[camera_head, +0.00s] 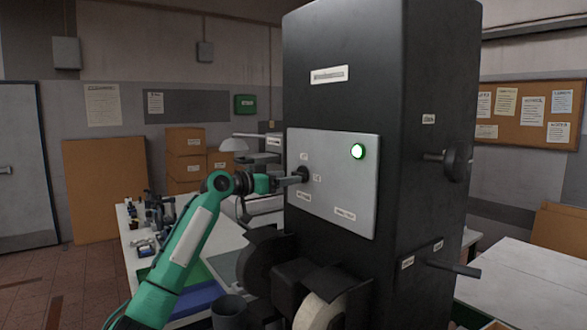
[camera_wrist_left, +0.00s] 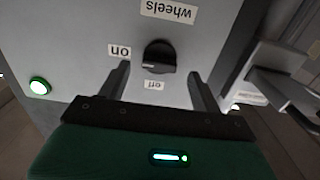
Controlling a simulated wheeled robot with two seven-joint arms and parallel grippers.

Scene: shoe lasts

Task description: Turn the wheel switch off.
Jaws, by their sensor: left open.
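The wheel switch (camera_wrist_left: 159,56) is a round black knob with a raised grip bar, on a grey panel. In the left wrist view it has a "wheels" label (camera_wrist_left: 169,11), an "on" label (camera_wrist_left: 119,51) to its left and an "off" label (camera_wrist_left: 155,86) below. A pale mark shows at the bar's left end, on the "on" side. My left gripper (camera_wrist_left: 157,70) is open, its fingers on either side of the knob and apart from it. In the head view, the left gripper (camera_head: 290,180) faces the dark knob (camera_head: 304,174). My right gripper is not in view.
The panel (camera_head: 337,190) sits on a tall black machine (camera_head: 428,75) with a lit green lamp (camera_head: 357,151). Grinding wheels (camera_head: 320,312) and dark guards stand below the panel. A cluttered workbench (camera_head: 130,240) is at the left. A side knob (camera_head: 457,161) juts out on the right.

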